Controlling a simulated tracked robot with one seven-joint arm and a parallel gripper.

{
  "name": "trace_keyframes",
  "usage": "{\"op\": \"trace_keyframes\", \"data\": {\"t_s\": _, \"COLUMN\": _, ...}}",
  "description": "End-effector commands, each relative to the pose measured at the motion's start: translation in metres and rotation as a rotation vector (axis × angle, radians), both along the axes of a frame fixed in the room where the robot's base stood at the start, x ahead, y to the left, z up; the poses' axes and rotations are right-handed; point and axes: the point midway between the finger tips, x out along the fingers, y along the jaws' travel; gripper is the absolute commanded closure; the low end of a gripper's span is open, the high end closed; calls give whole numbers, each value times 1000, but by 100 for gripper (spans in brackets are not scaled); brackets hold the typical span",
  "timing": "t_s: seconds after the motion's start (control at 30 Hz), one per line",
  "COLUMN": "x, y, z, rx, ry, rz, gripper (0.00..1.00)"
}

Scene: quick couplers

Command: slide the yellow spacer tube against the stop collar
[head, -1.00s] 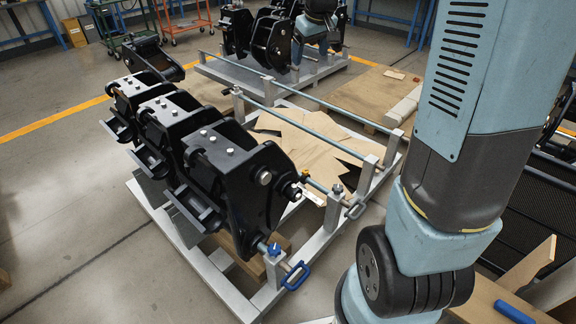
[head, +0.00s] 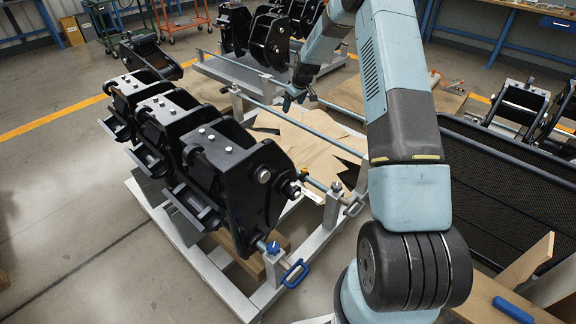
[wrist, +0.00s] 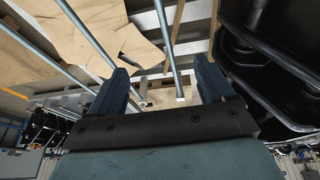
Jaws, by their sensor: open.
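A blue collar-like part (head: 274,248) is on a lower rod at the coupler's foot. My gripper (head: 301,100) is above the far part of the frame, behind and apart from the yellow piece. In the wrist view my gripper (wrist: 162,85) has its fingers spread with nothing held. No yellow tube shows there.
The grey metal frame (head: 220,285) carries several black couplers on its left side. Long rods (head: 320,128) run across it above cardboard (head: 285,140). A blue-handled pin (head: 295,275) stands out at the front. A black mesh panel (head: 500,180) lies to the right.

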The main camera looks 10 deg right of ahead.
Motion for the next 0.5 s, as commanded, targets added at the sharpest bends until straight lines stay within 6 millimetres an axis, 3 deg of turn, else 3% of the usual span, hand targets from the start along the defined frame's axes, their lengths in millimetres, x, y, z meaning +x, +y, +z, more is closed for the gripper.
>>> {"op": "trace_keyframes", "data": {"t_s": 0.03, "x": 6, "y": -1, "z": -25, "rx": 8, "ry": 6, "rz": 5, "gripper": 19}}
{"op": "trace_keyframes", "data": {"t_s": 0.3, "x": 29, "y": -8, "z": -138, "rx": 38, "ry": 9, "rz": 38, "gripper": 19}}
{"op": "trace_keyframes", "data": {"t_s": 0.5, "x": 33, "y": -13, "z": -218, "rx": 57, "ry": 9, "rz": 51, "gripper": 19}}
